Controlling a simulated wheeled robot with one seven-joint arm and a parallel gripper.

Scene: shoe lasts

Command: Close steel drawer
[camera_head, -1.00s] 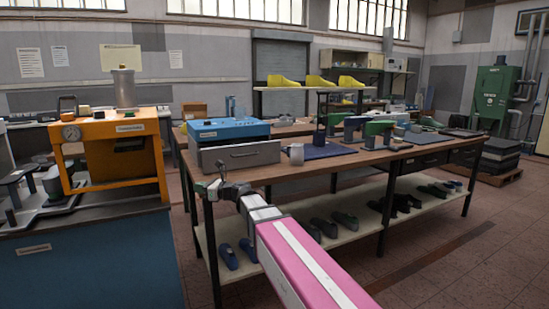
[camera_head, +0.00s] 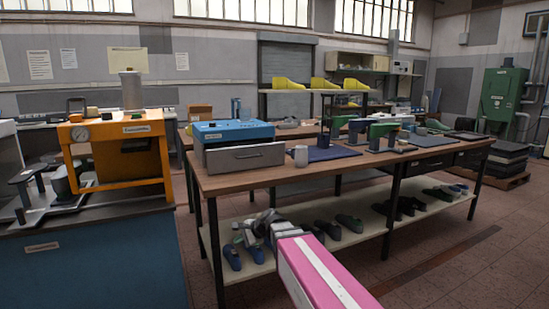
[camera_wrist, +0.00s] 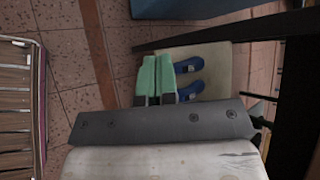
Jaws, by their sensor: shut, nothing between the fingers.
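The drawer is not in the wrist view.
The wooden table (camera_head: 335,167) has a front edge above my gripper. A pale cup (camera_head: 301,156) stands right of the drawer. Blue lasts (camera_head: 232,258) lie on the lower shelf near my gripper. An orange machine (camera_head: 118,130) stands to the left.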

